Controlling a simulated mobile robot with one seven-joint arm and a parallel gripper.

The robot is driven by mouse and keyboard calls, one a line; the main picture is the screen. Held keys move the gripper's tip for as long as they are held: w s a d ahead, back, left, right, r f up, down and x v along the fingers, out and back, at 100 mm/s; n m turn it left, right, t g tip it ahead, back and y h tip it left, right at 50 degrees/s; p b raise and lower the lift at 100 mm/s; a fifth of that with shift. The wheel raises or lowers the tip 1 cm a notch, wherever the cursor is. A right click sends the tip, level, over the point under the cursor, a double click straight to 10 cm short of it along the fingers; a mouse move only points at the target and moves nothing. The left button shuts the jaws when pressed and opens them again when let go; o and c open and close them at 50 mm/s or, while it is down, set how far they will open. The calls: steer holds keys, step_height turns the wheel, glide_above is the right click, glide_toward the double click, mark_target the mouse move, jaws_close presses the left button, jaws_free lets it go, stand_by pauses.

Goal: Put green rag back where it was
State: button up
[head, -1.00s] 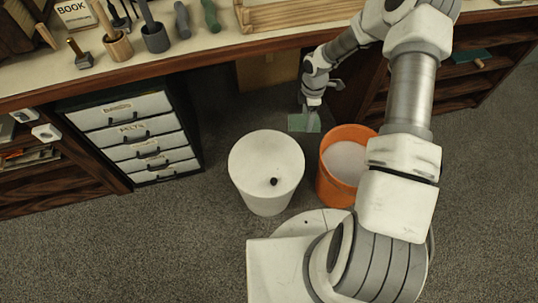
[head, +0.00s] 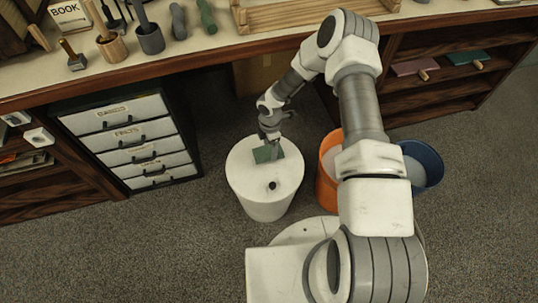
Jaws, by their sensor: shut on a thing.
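The green rag (head: 264,154) is a small flat green piece at the white round bin or stool (head: 243,178), near its back edge. My gripper (head: 271,142) is directly at the rag and shut on it. I cannot tell whether the rag touches the white surface or hangs just above it. The fingertips are small and partly hidden by the wrist.
A small dark knob (head: 272,185) shows on the white top. An orange bucket (head: 326,170) and a blue bucket (head: 428,160) stand to the right, partly behind my arm. A drawer cabinet (head: 135,140) stands left under the workbench (head: 190,60). Carpet at front left is clear.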

mark_target(269, 149)
steer(key=shift+s+a+f, duration=0.1)
steer(key=shift+a+f, duration=0.1)
steer(key=shift+f, duration=0.35)
steer(key=shift+f+b, duration=0.7)
steer(key=shift+f, duration=0.85)
steer(key=shift+f, duration=0.2)
steer(key=o, duration=0.6)
steer(key=shift+o, duration=0.2)
steer(key=shift+r, duration=0.15)
steer(key=r+p, duration=0.1)
steer(key=r, duration=0.3)
steer(key=r+p, duration=0.1)
steer(key=r, duration=0.3)
steer(key=r+p, duration=0.1)
steer(key=r, duration=0.3)
steer(key=shift+w+r, duration=0.15)
steer(key=shift+w, duration=0.1)
